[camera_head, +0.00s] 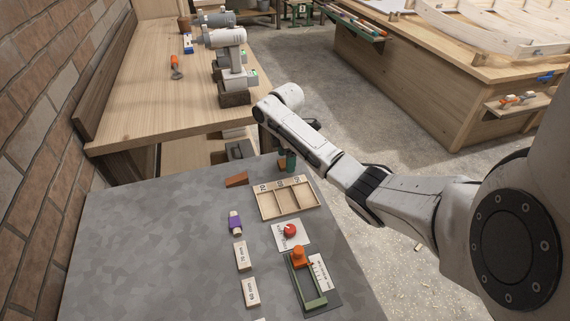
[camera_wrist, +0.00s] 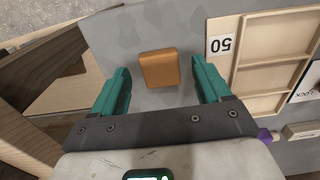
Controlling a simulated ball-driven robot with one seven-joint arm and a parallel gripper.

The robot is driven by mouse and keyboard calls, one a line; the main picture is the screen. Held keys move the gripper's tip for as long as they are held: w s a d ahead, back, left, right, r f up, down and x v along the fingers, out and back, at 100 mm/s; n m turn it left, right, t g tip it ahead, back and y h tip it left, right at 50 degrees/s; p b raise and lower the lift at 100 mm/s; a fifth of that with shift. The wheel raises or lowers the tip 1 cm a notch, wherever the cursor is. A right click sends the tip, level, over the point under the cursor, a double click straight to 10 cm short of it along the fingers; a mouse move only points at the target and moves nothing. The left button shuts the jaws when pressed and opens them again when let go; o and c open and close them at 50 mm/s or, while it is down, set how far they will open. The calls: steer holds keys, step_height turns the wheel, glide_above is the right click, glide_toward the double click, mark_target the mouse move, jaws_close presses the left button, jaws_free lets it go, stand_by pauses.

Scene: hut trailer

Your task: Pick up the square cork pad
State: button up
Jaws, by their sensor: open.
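The square cork pad (camera_wrist: 160,69) is an orange-brown block with rounded corners, lying on the grey tabletop in the wrist view. There is visible space between each finger and the pad, and nothing is held. In the head view my gripper (camera_head: 290,161) hangs over the far right part of the grey table, and a small brown patch beside it looks like the pad (camera_head: 282,162), partly hidden.
A wooden compartment tray (camera_wrist: 278,22) with number labels lies close to the right finger. A brown wedge-like block (camera_head: 237,180) and a purple object (camera_head: 235,224) lie left of the tray in the head view. A wooden bench (camera_head: 140,100) with drills stands beyond. The table's left side is clear.

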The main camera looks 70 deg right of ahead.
steer(key=shift+f, duration=0.5)
steer(key=c, duration=1.1)
steer(key=shift+r, duration=0.1)
